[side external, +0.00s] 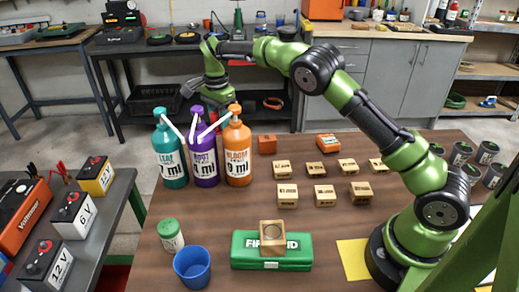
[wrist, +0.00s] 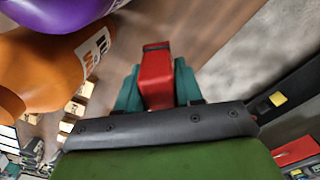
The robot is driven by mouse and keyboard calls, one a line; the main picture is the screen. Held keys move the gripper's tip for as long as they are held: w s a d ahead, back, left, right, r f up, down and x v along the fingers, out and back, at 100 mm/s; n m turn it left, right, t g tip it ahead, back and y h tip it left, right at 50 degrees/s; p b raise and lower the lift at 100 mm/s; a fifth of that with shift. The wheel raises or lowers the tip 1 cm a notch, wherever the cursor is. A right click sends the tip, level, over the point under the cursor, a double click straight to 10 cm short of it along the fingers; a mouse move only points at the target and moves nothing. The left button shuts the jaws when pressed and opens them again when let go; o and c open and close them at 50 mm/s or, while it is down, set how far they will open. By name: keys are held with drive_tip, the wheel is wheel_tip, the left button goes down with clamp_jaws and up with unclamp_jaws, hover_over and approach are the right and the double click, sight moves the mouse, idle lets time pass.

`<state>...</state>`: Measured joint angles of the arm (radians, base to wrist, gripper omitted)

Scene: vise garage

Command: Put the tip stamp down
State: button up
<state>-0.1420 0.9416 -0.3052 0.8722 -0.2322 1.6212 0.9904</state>
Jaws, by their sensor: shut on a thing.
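My gripper (side external: 188,90) is raised above and behind the pump bottles in the side view, out past the table's far left edge. In the wrist view its two teal fingers (wrist: 157,90) are shut on a red block (wrist: 156,72). The block may be the tip stamp, but no label on it is readable. It is held in the air, and in the side view I cannot make it out. Two similar orange-red blocks, one on the left (side external: 267,144) and one on the right (side external: 326,142), lie on the brown table (side external: 215,222).
Teal (side external: 170,155), purple (side external: 204,160) and orange (side external: 237,155) pump bottles stand at the table's far left. Several labelled wooden blocks (side external: 324,194) lie mid-table. A green first-aid box (side external: 245,262) with a wooden piece (side external: 272,232) on it and a blue cup (side external: 193,268) are in front.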

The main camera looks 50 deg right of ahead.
wheel_tip(320, 180, down, 9)
drive_tip(key=shift+f, duration=0.15)
drive_tip(key=shift+f, duration=0.1)
idle(0.3)
drive_tip(key=o, duration=1)
drive_tip(key=shift+f, duration=0.1)
